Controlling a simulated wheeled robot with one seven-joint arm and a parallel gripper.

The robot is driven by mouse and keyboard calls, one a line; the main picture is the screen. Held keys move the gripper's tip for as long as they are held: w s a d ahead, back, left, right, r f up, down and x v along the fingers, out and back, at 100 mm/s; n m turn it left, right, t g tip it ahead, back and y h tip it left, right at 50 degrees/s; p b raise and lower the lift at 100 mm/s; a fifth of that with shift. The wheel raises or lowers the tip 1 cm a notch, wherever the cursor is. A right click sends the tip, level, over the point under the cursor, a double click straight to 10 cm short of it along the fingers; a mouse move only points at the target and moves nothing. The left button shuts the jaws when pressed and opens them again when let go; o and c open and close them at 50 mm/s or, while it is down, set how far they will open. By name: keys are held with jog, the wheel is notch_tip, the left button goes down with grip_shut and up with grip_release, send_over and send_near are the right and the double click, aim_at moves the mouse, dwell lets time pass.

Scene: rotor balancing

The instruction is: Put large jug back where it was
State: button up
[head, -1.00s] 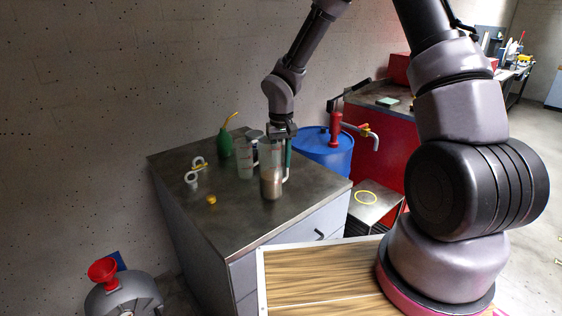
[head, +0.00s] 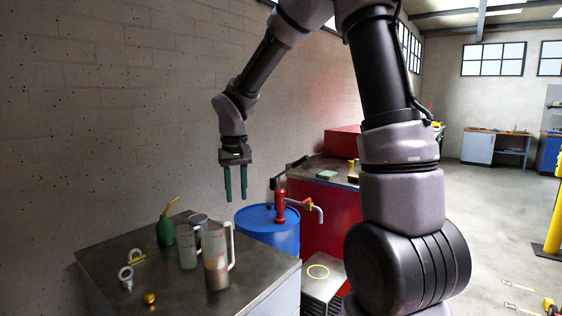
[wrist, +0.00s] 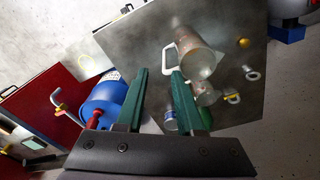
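The large jug (head: 216,265) is clear with brownish contents low inside and a pale handle on its right. It stands upright on the dark metal worktop (head: 118,258), beside a smaller clear jug (head: 187,250). My gripper (head: 236,198) is above and apart from the large jug, fingers pointing down, open and empty.
A green oil can (head: 165,230), white rings (head: 126,275) and a brass piece (head: 149,298) share the worktop. A blue drum (head: 270,232) with a red pump (head: 280,205) stands right of it. A low stand with a yellow ring (head: 318,271) is in front of the drum.

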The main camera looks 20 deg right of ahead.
jog(key=s+d+r+m+t+y, duration=0.1)
jog(key=s+d+r+m+t, duration=0.1)
jog(key=s+d+r, duration=0.4)
jog(key=s+d+r+m+t+y, duration=0.1)
jog(key=s+d+r+m+t, duration=0.2)
jog(key=s+d+r, duration=0.3)
jog(key=s+r+t, duration=0.1)
jog(key=s+r, duration=0.3)
jog(key=s, duration=0.2)
jog(key=shift+s+r, duration=0.3)
jog(key=shift+d, duration=0.1)
